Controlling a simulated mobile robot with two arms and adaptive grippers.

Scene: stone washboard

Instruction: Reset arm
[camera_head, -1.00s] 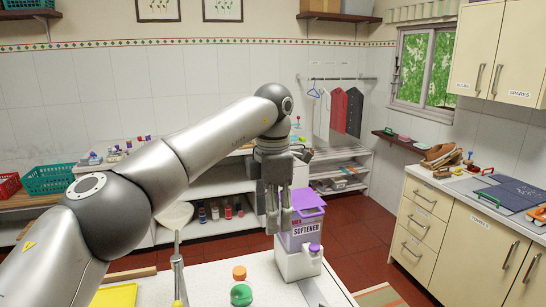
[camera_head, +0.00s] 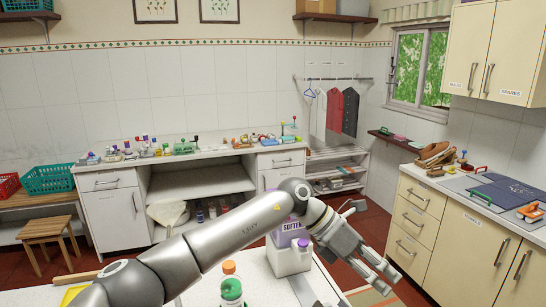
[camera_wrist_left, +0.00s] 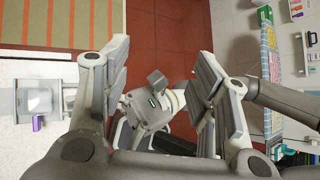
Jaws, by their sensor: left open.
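My left arm reaches in from the lower left in the head view. Its gripper (camera_head: 376,275) is open and empty, tilted down to the right, just right of the softener box (camera_head: 291,228). In the left wrist view the two fingers of the left gripper (camera_wrist_left: 160,85) stand wide apart with nothing held between them. Parts of my own body and the red floor show between them. My right gripper does not show in the head view. My left arm covers part of the softener box.
A long counter (camera_head: 215,152) with small items runs along the back wall. Cream cabinets (camera_head: 455,235) stand at the right.

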